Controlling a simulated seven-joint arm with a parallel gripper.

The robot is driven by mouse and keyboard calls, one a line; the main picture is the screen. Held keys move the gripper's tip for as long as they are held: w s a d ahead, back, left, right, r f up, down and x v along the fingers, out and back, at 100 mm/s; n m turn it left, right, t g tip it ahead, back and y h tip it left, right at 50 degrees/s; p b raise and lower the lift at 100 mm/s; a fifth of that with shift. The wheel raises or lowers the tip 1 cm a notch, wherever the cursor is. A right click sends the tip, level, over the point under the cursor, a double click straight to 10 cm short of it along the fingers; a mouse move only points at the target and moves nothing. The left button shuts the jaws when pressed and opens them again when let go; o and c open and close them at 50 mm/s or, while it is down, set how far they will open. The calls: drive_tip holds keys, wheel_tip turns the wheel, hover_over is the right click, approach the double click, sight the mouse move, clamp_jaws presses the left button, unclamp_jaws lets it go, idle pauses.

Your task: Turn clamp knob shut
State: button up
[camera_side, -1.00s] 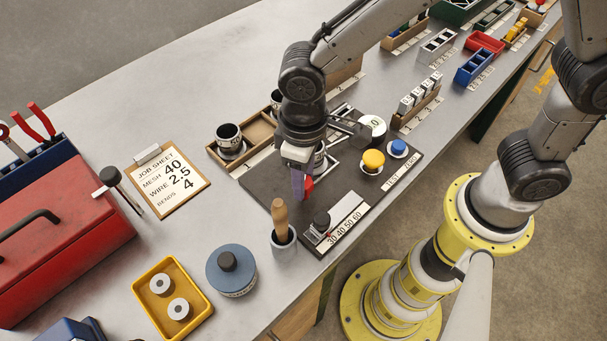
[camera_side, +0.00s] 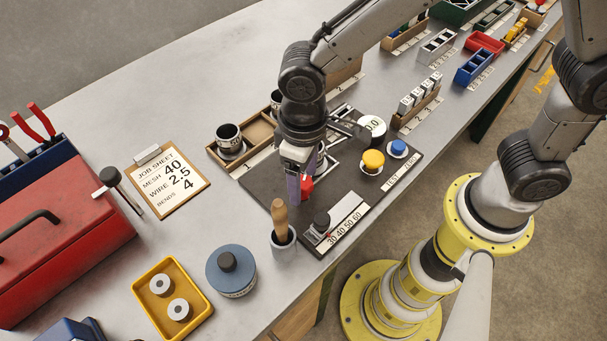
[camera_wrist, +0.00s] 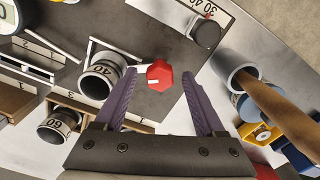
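The red octagonal clamp knob (camera_side: 307,186) sits on the dark base plate (camera_side: 262,183), and has a small white mark. In the wrist view the knob (camera_wrist: 159,75) lies in line with the gap between my two purple fingertips. My gripper (camera_wrist: 160,76) is open, pointing down, with clear space on both sides of the knob. In the side view my gripper (camera_side: 298,187) is close by the knob, and a finger stands in front of part of it. I cannot tell how far the fingers reach down around it.
A grey cup with a wooden-handled tool (camera_side: 281,222) stands close to the plate. A black knob with a 30-to-60 scale (camera_side: 322,222) is near. A die marked 40 (camera_wrist: 99,78) sits beside the left finger. Yellow (camera_side: 373,160) and blue (camera_side: 398,148) buttons are at right.

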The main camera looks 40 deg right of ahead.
sight(304, 182)
wheel_tip(304, 182, up, 14)
idle(0.6)
drive_tip(key=shift+f, duration=0.1)
drive_tip(key=d+r+m+t+y, duration=0.1)
drive_tip(key=d+r+m+t, duration=0.45)
drive_tip(key=d, duration=0.85)
drive_tip(key=s+d+f+n+h, duration=0.1)
drive_tip(key=s+d+f, duration=0.3)
drive_tip(key=s+d, duration=0.5)
drive_tip(key=shift+s, duration=0.95)
